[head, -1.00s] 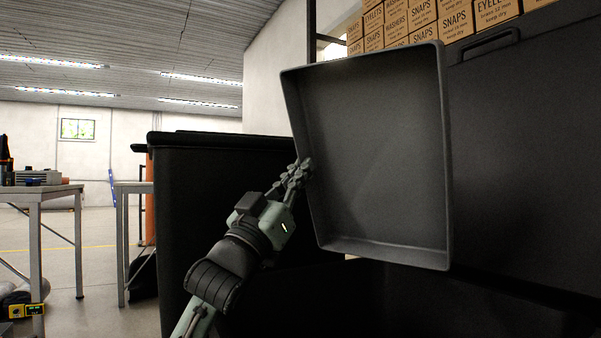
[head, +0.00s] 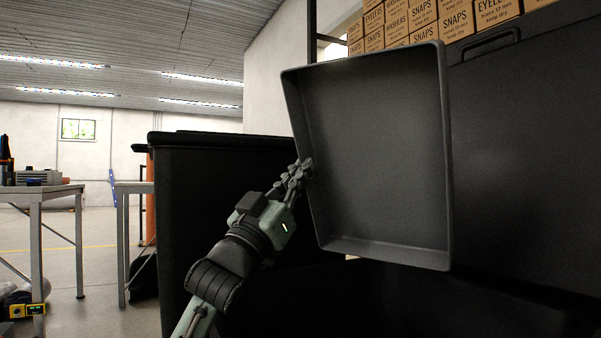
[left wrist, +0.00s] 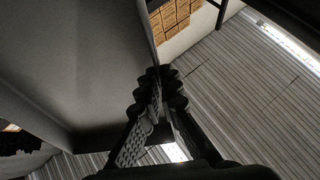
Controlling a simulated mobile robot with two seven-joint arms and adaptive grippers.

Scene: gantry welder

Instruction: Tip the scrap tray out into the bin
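The scrap tray (head: 378,150) is a dark grey rectangular pan. In the head view it is tipped up steeply, its inside facing me, and it looks empty. My left gripper (head: 304,170) is shut on the tray's left wall. In the left wrist view the gripper fingers (left wrist: 160,84) close on the edge of the tray (left wrist: 85,65). The bin (head: 225,190) is large and black, and the tray is over its opening. The bin's inside is dark, so its contents cannot be made out. My right gripper is not in view.
The bin's raised black lid (head: 525,150) stands close to the right of the tray. Stacked cardboard boxes (head: 425,20) are behind it. A metal table (head: 40,192) and a second table (head: 135,187) stand at the left, with open floor between them.

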